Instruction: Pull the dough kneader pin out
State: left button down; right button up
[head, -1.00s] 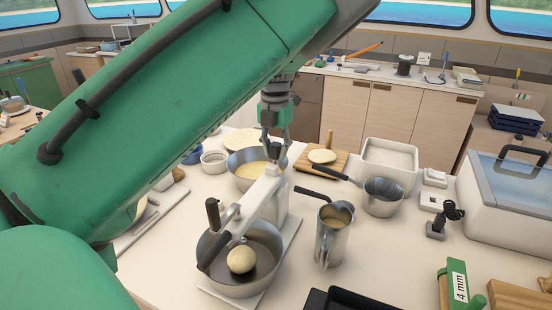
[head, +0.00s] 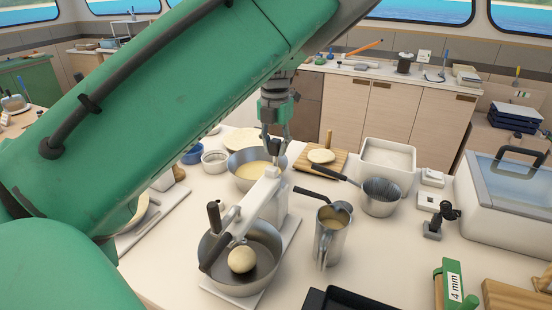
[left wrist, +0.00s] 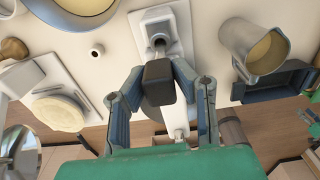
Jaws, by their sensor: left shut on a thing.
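The dough kneader (head: 268,190) is a white stand with an arm over a steel bowl (head: 275,247), and a pale dough ball (head: 241,259) lies in the bowl. My left gripper (head: 274,146) comes down from above onto the rear top of the kneader. In the left wrist view a dark block (left wrist: 159,76), which I take as the head of the kneader pin, sits between the fingertips of the left gripper (left wrist: 160,85), and they are closed on it. The pin's shaft is hidden, so I cannot tell how deep it sits. My right gripper is out of view.
A bowl of batter (head: 248,178) stands close behind the kneader. A steel jug (head: 330,238), a saucepan (head: 381,196) and a white tub (head: 388,160) stand to its right. A dark tray (head: 345,300) lies in front. My left arm covers much of the left side.

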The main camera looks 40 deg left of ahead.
pick_arm(q)
jog(key=shift+r+p, duration=0.8)
jog(key=shift+r, duration=0.15)
jog(key=shift+r+p, duration=1)
jog(key=shift+r, duration=3.05)
